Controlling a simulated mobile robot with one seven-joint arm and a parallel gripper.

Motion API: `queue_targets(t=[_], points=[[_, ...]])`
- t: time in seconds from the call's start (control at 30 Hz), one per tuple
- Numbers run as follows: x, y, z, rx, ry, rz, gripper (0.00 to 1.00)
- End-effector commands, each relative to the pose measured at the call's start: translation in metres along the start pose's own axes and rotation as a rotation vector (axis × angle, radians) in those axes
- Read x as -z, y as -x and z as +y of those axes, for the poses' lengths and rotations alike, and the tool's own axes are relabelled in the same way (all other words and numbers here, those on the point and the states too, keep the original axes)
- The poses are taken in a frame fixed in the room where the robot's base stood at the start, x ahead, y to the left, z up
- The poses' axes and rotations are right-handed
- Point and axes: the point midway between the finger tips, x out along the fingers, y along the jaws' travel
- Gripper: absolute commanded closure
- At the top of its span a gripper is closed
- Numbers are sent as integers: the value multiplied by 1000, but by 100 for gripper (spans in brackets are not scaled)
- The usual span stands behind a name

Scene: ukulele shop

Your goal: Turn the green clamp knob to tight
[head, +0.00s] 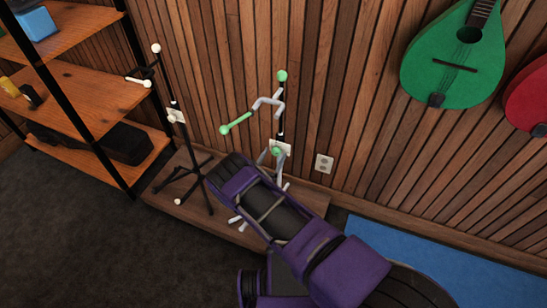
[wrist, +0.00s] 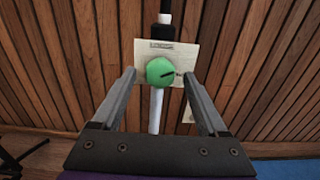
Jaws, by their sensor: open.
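The green clamp knob (wrist: 160,71) is round and sits on a stand's pole, in front of a pale card (wrist: 192,54). A dark pointer line on it points right and slightly up. Small print on the card is too blurred to read. My gripper (wrist: 158,77) is open, one finger on each side of the knob, with visible gaps and no clear contact. In the head view the knob (head: 276,151) shows just beyond my gripper. The stand (head: 268,101) has grey arms with green ends. My arm hides its lower part.
A similar black stand (head: 189,150) with white ends is left on the same wooden platform (head: 172,207). Shelves (head: 75,92) stand farther left. Slatted wall (head: 340,90) is close behind, with an outlet (head: 324,163), a green instrument (head: 452,58) and a red one (head: 530,97).

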Motion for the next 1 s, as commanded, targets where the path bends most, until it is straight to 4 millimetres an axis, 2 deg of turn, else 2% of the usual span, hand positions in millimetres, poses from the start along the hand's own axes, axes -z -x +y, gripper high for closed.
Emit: queue_targets(t=[0.27,0.67,0.7,1.0], points=[[0,-1,0,-1,0,0,26],[0,-1,0,0,0,0,98],[0,-1,0,0,0,0,100],[0,-1,0,-1,-34,-1,100]])
